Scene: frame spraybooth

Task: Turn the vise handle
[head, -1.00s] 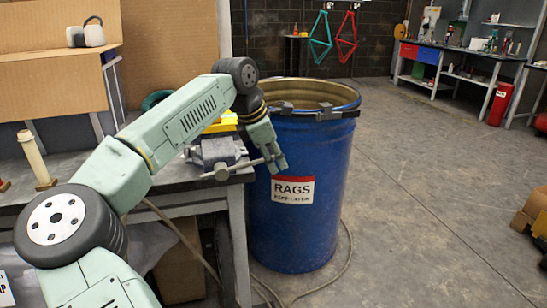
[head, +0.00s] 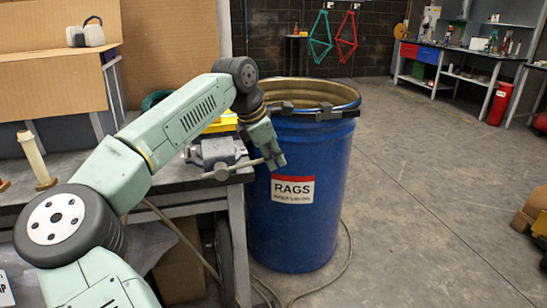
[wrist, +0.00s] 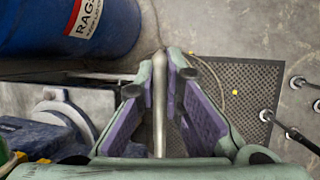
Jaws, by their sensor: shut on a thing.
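The vise (head: 217,152) is a grey and blue metal body at the right end of the workbench. Its handle (head: 240,167) is a thin bar across the vise's front, with a round knob at its left. My gripper (head: 275,163) is at the bar's right end, in front of the blue barrel. In the wrist view the handle bar (wrist: 159,100) runs lengthwise between the two purple-padded fingers of my gripper (wrist: 165,75), which are shut on it. The vise (wrist: 65,115) shows at the left there.
The blue rags barrel (head: 300,225) stands close to the right of the workbench (head: 185,197). A yellow object (head: 222,122) lies behind the vise. A dark perforated mat (wrist: 240,85) is on the floor in the wrist view. Open floor (head: 430,200) lies to the right.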

